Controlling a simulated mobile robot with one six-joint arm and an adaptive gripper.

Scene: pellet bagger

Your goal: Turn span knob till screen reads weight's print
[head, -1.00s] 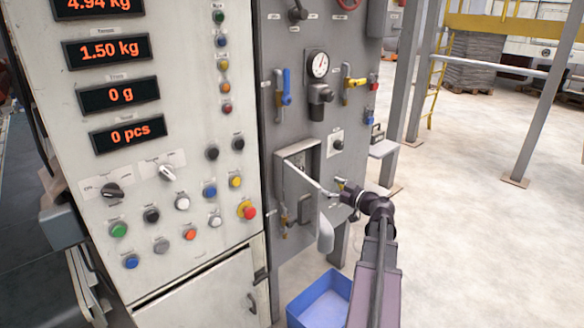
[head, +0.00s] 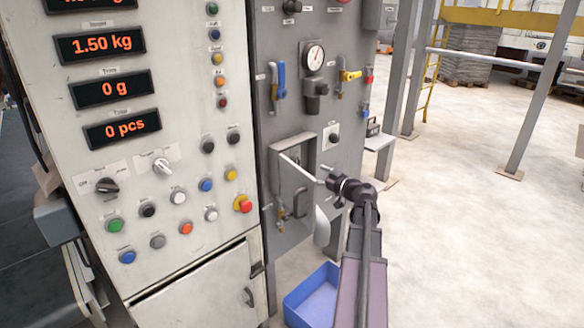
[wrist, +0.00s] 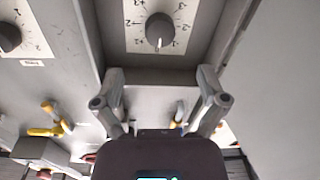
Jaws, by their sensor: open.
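In the wrist view a round grey knob (wrist: 159,30) with a pale pointer sits on a white numbered dial plate (wrist: 135,42); I read no name on it. My gripper (wrist: 160,78) is open, its two fingers spread below the knob, apart from it with nothing between them. In the head view my gripper (head: 330,180) is at the right side of an open grey box (head: 295,139) on the panel; the knob is not clearly visible there. The top screen (head: 90,4) is cut off, its reading illegible. I see no weight with a legible print.
A second dial knob (wrist: 8,37) is at the wrist view's left edge. Valves with blue (head: 281,78) and yellow (head: 350,76) handles and a gauge (head: 314,56) are above the box. A blue bin (head: 310,292) stands below. Open floor (head: 460,200) lies to the right.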

